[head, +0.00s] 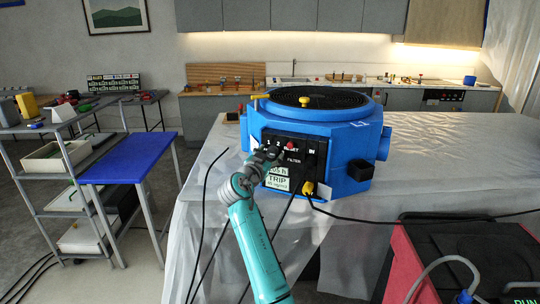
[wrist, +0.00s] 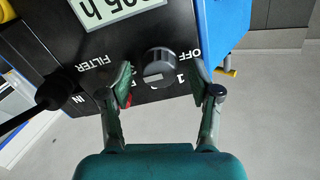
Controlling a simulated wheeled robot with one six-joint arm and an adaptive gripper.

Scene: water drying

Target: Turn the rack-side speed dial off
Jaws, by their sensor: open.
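The speed dial (wrist: 159,62) is a round dark knob on the black control panel (wrist: 100,60) of the blue machine (head: 225,135). In the wrist view the panel appears upside down, with OFF and 1 printed to the right of the dial. A pale mark shows on the dial's lower part; its exact setting is hard to tell. My gripper (wrist: 163,80) is open, one finger on each side of the dial with a gap to each. In the head view my gripper (head: 266,157) is at the panel's left side and hides the dial.
A black plug with a cable (wrist: 55,92) sits by IN. A red button (head: 290,147) is on the panel. The machine stands on a sheet-covered table (head: 440,165). A red case (head: 455,260) is at front right.

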